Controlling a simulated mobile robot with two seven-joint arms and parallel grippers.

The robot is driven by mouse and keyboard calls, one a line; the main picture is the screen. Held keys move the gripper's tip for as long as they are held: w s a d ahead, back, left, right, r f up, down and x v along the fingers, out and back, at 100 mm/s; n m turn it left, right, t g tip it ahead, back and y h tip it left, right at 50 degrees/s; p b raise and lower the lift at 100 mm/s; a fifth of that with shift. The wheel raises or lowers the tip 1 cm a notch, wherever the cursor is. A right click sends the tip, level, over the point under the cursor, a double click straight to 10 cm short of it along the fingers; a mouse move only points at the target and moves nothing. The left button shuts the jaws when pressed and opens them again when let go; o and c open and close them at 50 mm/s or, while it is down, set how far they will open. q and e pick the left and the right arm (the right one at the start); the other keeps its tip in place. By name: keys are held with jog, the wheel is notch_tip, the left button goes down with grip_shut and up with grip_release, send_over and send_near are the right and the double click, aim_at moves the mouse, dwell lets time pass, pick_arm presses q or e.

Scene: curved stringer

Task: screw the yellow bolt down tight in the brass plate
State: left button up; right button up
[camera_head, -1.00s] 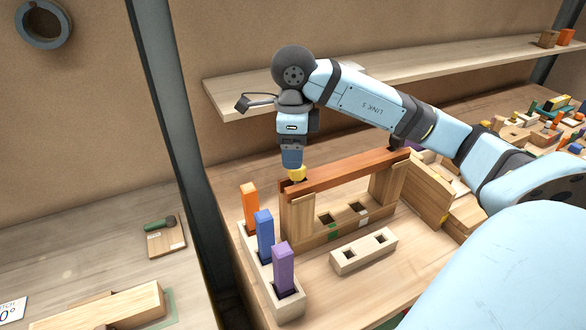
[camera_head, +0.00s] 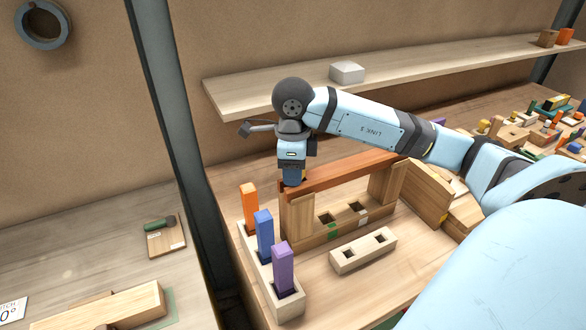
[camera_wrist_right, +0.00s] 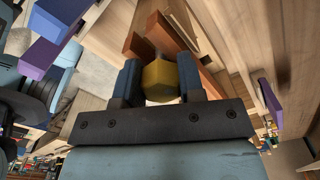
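The yellow bolt (camera_wrist_right: 160,80) has a hexagonal head and stands at the near-left end of a reddish-brown beam (camera_head: 345,174). In the wrist view a short grey length shows between its head and the beam (camera_wrist_right: 187,48). My right gripper (camera_wrist_right: 160,84) has one finger on each side of the head, with no clear gap, and seems shut on it. In the head view the right gripper (camera_head: 292,183) points down over that beam end and hides most of the bolt. I cannot make out the brass plate. My left gripper is not in view.
Orange (camera_head: 250,205), blue (camera_head: 264,233) and purple (camera_head: 283,266) pegs stand in a wooden rack (camera_head: 261,273) left of the beam's stand. A pale two-hole block (camera_head: 363,251) lies in front. A white box (camera_head: 347,72) sits on the shelf (camera_head: 430,68) behind my arm.

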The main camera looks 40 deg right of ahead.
jog(key=m, duration=0.3)
jog(key=shift+d+f+m, duration=0.1)
jog(key=shift+d+m, duration=0.05)
jog(key=shift+m, duration=0.15)
jog(key=m, duration=0.4)
jog(key=shift+d+f, duration=0.1)
jog(key=shift+f, duration=0.05)
jog(key=m, duration=0.5)
jog(key=shift+d+f+p, duration=0.1)
jog(key=shift+f+p, duration=0.05)
jog(key=shift+p, duration=0.2)
jog(key=m, duration=0.3)
jog(key=shift+s+f, duration=0.1)
jog(key=shift+f, duration=0.1)
jog(key=shift+m, duration=0.4)
